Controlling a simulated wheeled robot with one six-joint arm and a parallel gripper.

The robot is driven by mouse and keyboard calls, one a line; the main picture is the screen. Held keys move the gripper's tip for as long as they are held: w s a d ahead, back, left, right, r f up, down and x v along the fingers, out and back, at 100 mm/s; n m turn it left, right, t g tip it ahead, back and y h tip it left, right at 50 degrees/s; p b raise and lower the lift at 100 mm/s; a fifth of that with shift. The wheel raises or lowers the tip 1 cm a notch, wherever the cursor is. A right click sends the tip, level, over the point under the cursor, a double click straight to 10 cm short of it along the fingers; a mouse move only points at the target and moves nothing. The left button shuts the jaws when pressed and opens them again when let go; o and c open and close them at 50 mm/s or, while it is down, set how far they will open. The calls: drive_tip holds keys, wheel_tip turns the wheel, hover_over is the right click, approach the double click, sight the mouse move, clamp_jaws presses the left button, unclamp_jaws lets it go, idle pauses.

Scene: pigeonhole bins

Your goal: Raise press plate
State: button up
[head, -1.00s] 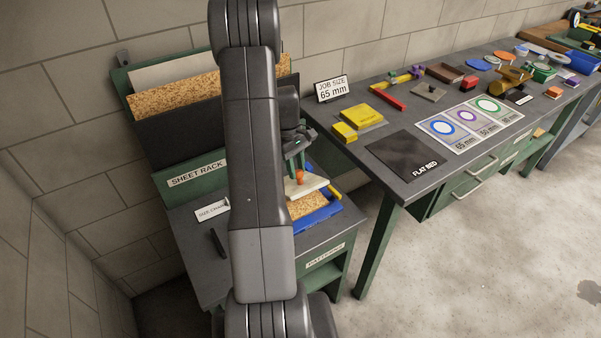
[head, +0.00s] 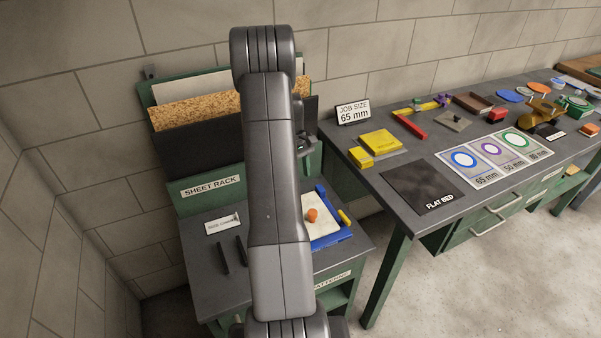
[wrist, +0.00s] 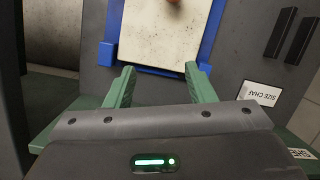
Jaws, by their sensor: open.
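The pale cream press plate (head: 322,226) with an orange knob (head: 312,215) lies in a blue frame (head: 332,240) on the low bench. It appears flat, and my arm hides its left part in the head view. In the wrist view the plate (wrist: 155,40) fills the top middle between the blue frame's side walls (wrist: 211,35), with the knob (wrist: 174,2) cut by the top edge. My gripper (wrist: 160,70) is open and empty, its green fingers apart near the plate's edge. In the head view my arm mostly hides my gripper.
A sheet rack (head: 212,187) with cork and dark sheets stands behind the low bench. A yellow piece (head: 344,217) sits at the frame's right side. The long bench at right holds yellow blocks (head: 380,142), a flat bed (head: 422,186) and many small parts.

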drive_tip(key=b+v, duration=0.1)
drive_tip(key=v, duration=1.2)
drive_tip(key=shift+r, duration=0.35)
drive_tip(key=shift+w+f, duration=0.1)
